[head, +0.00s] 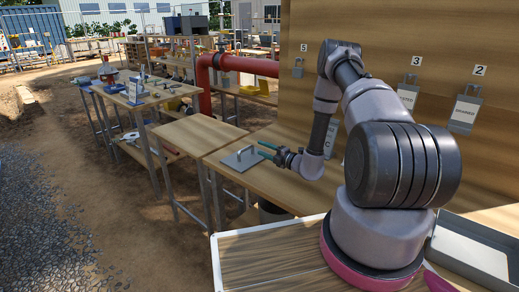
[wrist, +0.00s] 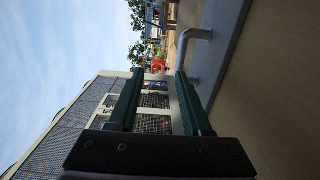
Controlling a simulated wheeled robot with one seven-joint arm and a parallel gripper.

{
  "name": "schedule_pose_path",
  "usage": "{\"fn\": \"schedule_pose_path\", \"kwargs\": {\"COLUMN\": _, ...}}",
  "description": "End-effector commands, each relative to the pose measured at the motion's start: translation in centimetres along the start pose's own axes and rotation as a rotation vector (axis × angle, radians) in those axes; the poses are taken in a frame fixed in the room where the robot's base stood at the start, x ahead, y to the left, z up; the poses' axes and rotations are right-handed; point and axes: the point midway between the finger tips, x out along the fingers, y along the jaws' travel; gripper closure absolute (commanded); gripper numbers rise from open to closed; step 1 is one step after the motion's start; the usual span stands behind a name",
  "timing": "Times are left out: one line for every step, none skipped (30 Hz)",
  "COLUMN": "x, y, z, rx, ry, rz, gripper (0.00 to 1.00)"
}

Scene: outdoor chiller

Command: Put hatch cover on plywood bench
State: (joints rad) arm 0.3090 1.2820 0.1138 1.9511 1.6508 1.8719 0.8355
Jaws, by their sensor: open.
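The hatch cover (head: 236,162) is a flat grey plate with a raised bar handle, lying on a wooden bench top (head: 266,185). In the wrist view its plate (wrist: 222,35) and handle (wrist: 184,42) show at the upper right. My gripper (head: 263,151) is open, with green fingers just right of the handle in the head view. In the wrist view the gripper (wrist: 158,74) has nothing between its fingers, and the handle is by the right finger's tip; contact cannot be told. A bare plywood bench (head: 198,134) stands directly left of the cover's bench.
A workbench (head: 150,97) with tools stands farther left. A red pipe (head: 205,85) rises behind the benches. A wooden board (head: 420,45) with hanging padlocks stands close behind my arm. A grey tray (head: 470,258) is at lower right. Open dirt ground lies left.

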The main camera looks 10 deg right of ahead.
Motion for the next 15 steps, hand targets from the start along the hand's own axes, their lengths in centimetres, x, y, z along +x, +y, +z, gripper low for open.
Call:
{"fn": "schedule_pose_path", "kwargs": {"x": -1.1, "y": 0.0, "z": 0.1, "rx": 0.003, "ry": -0.003, "rz": -0.002, "gripper": 0.51}}
{"fn": "schedule_pose_path", "kwargs": {"x": -1.6, "y": 0.0, "z": 0.1, "rx": 0.003, "ry": -0.003, "rz": -0.002, "gripper": 0.51}}
{"fn": "schedule_pose_path", "kwargs": {"x": -2.3, "y": 0.0, "z": 0.1, "rx": 0.002, "ry": -0.003, "rz": -0.001, "gripper": 0.51}}
{"fn": "schedule_pose_path", "kwargs": {"x": -2.8, "y": 0.0, "z": 0.1, "rx": 0.003, "ry": -0.003, "rz": -0.001, "gripper": 0.51}}
{"fn": "schedule_pose_path", "kwargs": {"x": -3.2, "y": 0.0, "z": 0.0, "rx": 0.003, "ry": -0.003, "rz": -0.001, "gripper": 0.51}}
{"fn": "schedule_pose_path", "kwargs": {"x": -3.7, "y": 0.0, "z": 0.0, "rx": 0.002, "ry": -0.001, "rz": -0.001, "gripper": 0.51}}
{"fn": "schedule_pose_path", "kwargs": {"x": -4.1, "y": 0.0, "z": 0.1, "rx": 0.002, "ry": -0.002, "rz": -0.001, "gripper": 0.51}}
{"fn": "schedule_pose_path", "kwargs": {"x": -4.4, "y": 0.0, "z": 0.1, "rx": 0.002, "ry": -0.002, "rz": -0.001, "gripper": 0.51}}
{"fn": "schedule_pose_path", "kwargs": {"x": -4.7, "y": 0.0, "z": 0.0, "rx": 0.002, "ry": 0.000, "rz": -0.001, "gripper": 0.51}}
{"fn": "schedule_pose_path", "kwargs": {"x": -4.9, "y": 0.0, "z": -0.1, "rx": 0.002, "ry": 0.000, "rz": 0.000, "gripper": 0.51}}
{"fn": "schedule_pose_path", "kwargs": {"x": -5.0, "y": 0.0, "z": -0.1, "rx": 0.001, "ry": 0.000, "rz": 0.000, "gripper": 0.51}}
{"fn": "schedule_pose_path", "kwargs": {"x": -5.1, "y": 0.0, "z": 0.0, "rx": 0.001, "ry": 0.000, "rz": 0.000, "gripper": 0.51}}
{"fn": "schedule_pose_path", "kwargs": {"x": -5.2, "y": 0.0, "z": 0.0, "rx": 0.000, "ry": 0.000, "rz": 0.000, "gripper": 0.51}}
{"fn": "schedule_pose_path", "kwargs": {"x": -5.2, "y": 0.1, "z": -0.1, "rx": -0.002, "ry": 0.003, "rz": 0.001, "gripper": 0.51}}
{"fn": "schedule_pose_path", "kwargs": {"x": -5.0, "y": 0.5, "z": -0.1, "rx": -0.012, "ry": 0.011, "rz": 0.003, "gripper": 0.51}}
